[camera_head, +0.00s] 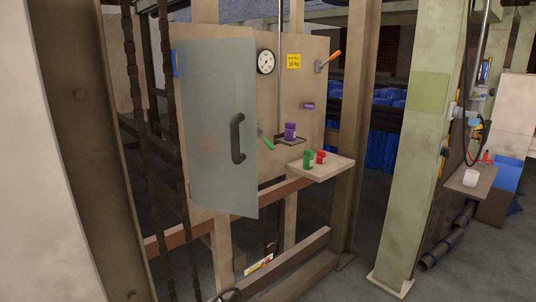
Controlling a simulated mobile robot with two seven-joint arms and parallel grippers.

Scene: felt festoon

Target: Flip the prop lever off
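A lever with an orange handle (330,58) sits at the upper right of a beige panel (310,88), its handle slanting up to the right. A second lever with a green handle (267,144) shows at the free edge of a glass door, slanting down to the right. I cannot tell from any label which one is the prop lever. The frosted door (212,110) with a dark pull handle (238,138) covers the panel's left part and what lies behind it. Neither of my grippers is in view.
A round gauge (265,62) and a yellow sign (293,61) are on the panel. A small shelf (322,172) holds green and red pieces below a purple weight (290,131). Wooden posts and a green column (420,140) stand right. Chains hang left.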

